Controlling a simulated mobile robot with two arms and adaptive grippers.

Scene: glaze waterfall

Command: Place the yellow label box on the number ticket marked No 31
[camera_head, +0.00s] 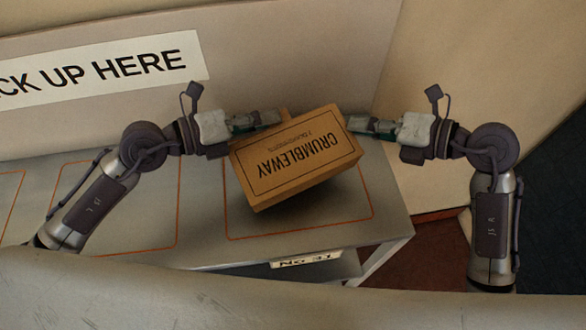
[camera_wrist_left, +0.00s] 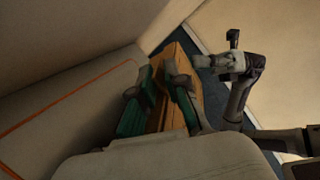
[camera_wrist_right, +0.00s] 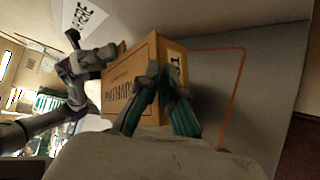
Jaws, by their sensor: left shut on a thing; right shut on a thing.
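The box (camera_head: 295,162) is orange-brown with "CRUMBLEWAY" upside down on its face. It is tilted and held above the counter, over an orange-outlined square. My left gripper (camera_head: 278,118) is shut on its left side and my right gripper (camera_head: 352,123) is shut on its right side. The box also shows between the fingers in the left wrist view (camera_wrist_left: 187,62). In the right wrist view, the box (camera_wrist_right: 130,85) has a yellow label (camera_wrist_right: 174,68) on the side near my fingers. The ticket marked No 31 (camera_head: 306,259) is on the counter's front edge, below that square.
The grey counter (camera_head: 205,215) has other orange-outlined squares to the left, with the adjoining one empty. A wall stands behind, with a sign (camera_head: 105,68) reading "CK UP HERE". The counter ends at the right, with red-brown floor (camera_head: 425,248) beyond.

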